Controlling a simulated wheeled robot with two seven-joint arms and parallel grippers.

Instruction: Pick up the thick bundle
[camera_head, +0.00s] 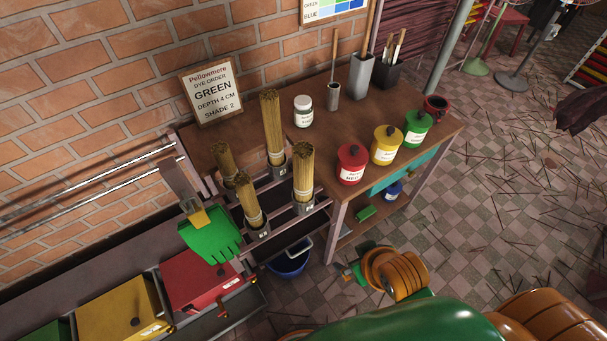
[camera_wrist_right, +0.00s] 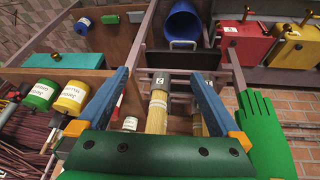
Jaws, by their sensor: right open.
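Several straw-coloured bundles stand upright in small grey cups on the dark rack: a back right one (camera_head: 272,125), a front right one (camera_head: 303,168), a front left one (camera_head: 247,198) and a back left one (camera_head: 223,157). I cannot tell surely which is thickest. My right gripper (camera_head: 345,272) is low in front of the bench, apart from the bundles, open and empty. In the right wrist view its blue fingers (camera_wrist_right: 157,76) frame a bundle (camera_wrist_right: 157,110) in a numbered cup (camera_wrist_right: 160,81), farther off. My left gripper is not in view.
Red (camera_head: 351,164), yellow (camera_head: 386,145) and green (camera_head: 417,128) pots stand on the bench, right of the bundles. A green glove (camera_head: 210,238) hangs left of the rack. A blue bucket (camera_head: 288,262) is below.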

